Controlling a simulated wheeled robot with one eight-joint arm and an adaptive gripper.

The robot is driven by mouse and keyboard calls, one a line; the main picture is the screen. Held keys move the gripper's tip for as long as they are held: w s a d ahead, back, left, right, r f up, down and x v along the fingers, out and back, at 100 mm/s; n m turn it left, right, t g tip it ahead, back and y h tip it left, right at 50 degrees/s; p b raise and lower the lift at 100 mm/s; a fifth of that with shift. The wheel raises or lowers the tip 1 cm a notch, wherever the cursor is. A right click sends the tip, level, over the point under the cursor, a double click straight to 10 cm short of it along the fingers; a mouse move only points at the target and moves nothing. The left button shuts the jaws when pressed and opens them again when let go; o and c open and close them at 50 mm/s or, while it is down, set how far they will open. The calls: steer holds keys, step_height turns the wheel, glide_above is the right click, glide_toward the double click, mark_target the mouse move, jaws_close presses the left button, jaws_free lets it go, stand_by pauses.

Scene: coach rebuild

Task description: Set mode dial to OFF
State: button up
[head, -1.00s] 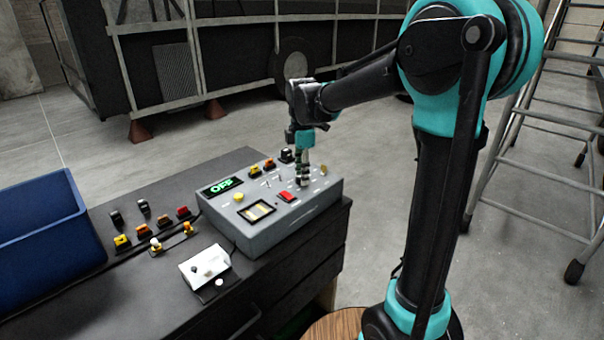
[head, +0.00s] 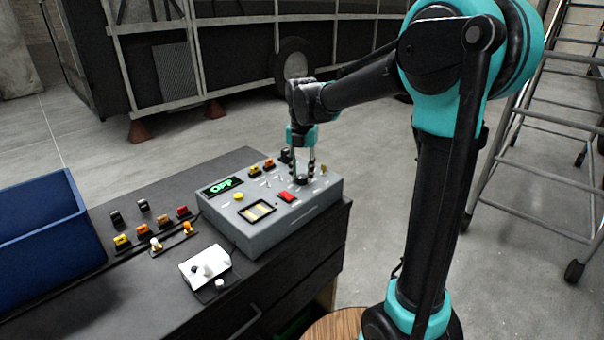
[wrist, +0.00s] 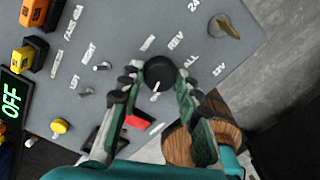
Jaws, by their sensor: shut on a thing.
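The grey control box (head: 262,235) stands on the dark cabinet, with switches, buttons and a lit green OFF display (head: 222,186). The display also shows at the left of the wrist view (wrist: 12,101). A round black dial (wrist: 159,73) with a white pointer mark sits among printed labels, some reading REV and ALL. In the head view the dial (head: 301,180) is partly hidden. My gripper (head: 302,172) reaches down over the box's far right part. In the wrist view my gripper (wrist: 158,84) has one finger on each side of the dial, shut on it.
A red button (wrist: 138,120) lies close to the fingers. A yellow-topped key-like switch (wrist: 224,26) and several toggles stand nearby. A white switch box (head: 205,268), loose coloured switches and a blue bin (head: 45,230) occupy the cabinet top. A ladder (head: 530,130) stands at right.

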mark_target(302, 176)
steer(key=shift+n, duration=1.7)
steer(key=o, duration=1.2)
steer(key=shift+c, duration=0.2)
step_height(302, 176, up, 12)
